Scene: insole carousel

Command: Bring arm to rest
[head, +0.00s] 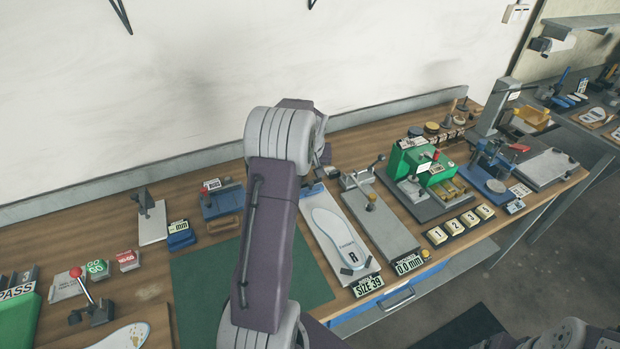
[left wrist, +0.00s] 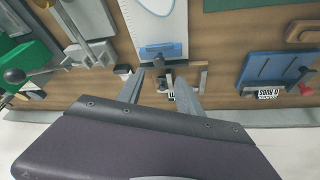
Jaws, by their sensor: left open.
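My left arm rises through the middle of the head view, and its gripper is mostly hidden behind the wrist there. In the left wrist view my left gripper (left wrist: 159,78) is open, with nothing seen between its two fingers. It is above the back of the bench, near the blue end stop (left wrist: 160,51) of the insole board. In the head view a pale insole marked R (head: 340,238) lies on that white board (head: 316,205), beside my arm. My right gripper is not in view.
The wooden bench (head: 135,287) holds a green mat (head: 200,281), a grey gauge with a 0.0 mm display (head: 408,265), a green machine (head: 408,162) and numbered blocks (head: 454,227). A red-knobbed lever (head: 88,293) stands at left. A wall runs behind the bench.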

